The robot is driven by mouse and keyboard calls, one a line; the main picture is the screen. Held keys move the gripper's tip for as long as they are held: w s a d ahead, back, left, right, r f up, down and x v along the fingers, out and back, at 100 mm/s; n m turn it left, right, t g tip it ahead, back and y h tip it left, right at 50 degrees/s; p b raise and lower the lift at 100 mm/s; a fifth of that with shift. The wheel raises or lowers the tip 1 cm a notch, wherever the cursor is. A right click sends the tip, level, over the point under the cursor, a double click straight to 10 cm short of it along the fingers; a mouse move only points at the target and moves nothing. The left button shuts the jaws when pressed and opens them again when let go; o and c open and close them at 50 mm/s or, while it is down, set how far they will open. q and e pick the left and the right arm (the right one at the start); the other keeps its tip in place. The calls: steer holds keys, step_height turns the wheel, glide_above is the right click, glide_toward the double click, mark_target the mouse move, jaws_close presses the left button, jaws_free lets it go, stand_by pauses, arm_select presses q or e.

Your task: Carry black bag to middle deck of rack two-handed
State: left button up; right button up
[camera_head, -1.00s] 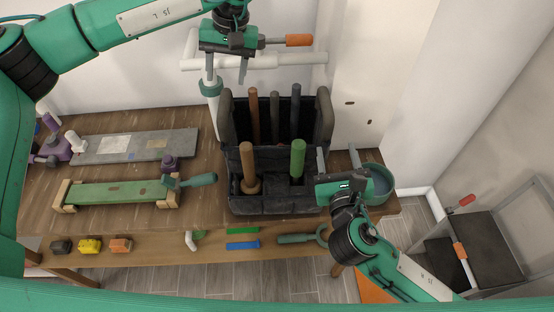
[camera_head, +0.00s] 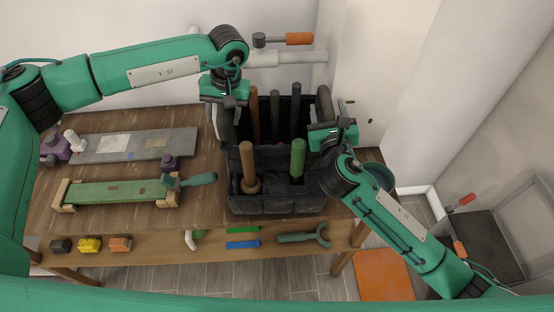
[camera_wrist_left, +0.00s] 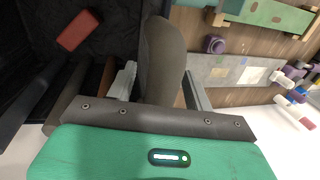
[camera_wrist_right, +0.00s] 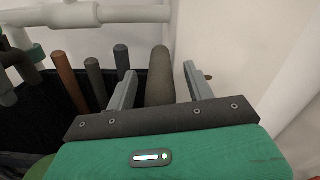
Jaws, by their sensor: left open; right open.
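The black bag (camera_head: 275,202) stands upright on the wooden workbench in the head view, with tool handles sticking out. My left gripper (camera_head: 224,112) is open at its left carry handle; in the left wrist view this dark handle (camera_wrist_left: 165,55) lies between the spread fingers. My right gripper (camera_head: 327,118) is open at the right carry handle (camera_head: 324,98); in the right wrist view that handle (camera_wrist_right: 160,72) stands between the fingers. Contact cannot be told. A dark deck (camera_head: 480,245) in a grey frame, perhaps part of the rack, shows at the lower right.
The workbench (camera_head: 110,205) also holds a green plank (camera_head: 115,193), a grey board (camera_head: 140,145) and a round green pot (camera_head: 380,175) right of the bag. A white pipe (camera_head: 290,58) runs behind. An orange panel (camera_head: 384,275) is on the floor at the lower right.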

arm_select(q)
steer(key=shift+c, duration=0.2)
arm_select(e)
steer(key=shift+w, duration=0.1)
steer(key=shift+c, duration=0.2)
arm_select(q)
jaws_close()
arm_select(e)
jaws_close()
stand_by(0.6)
arm_select(q)
steer(key=shift+w+r, duration=0.1)
steer(key=shift+r, duration=0.1)
arm_select(e)
steer(key=shift+r, duration=0.2)
arm_select(q)
steer(key=shift+w, duration=0.1)
arm_select(e)
steer(key=shift+w, duration=0.1)
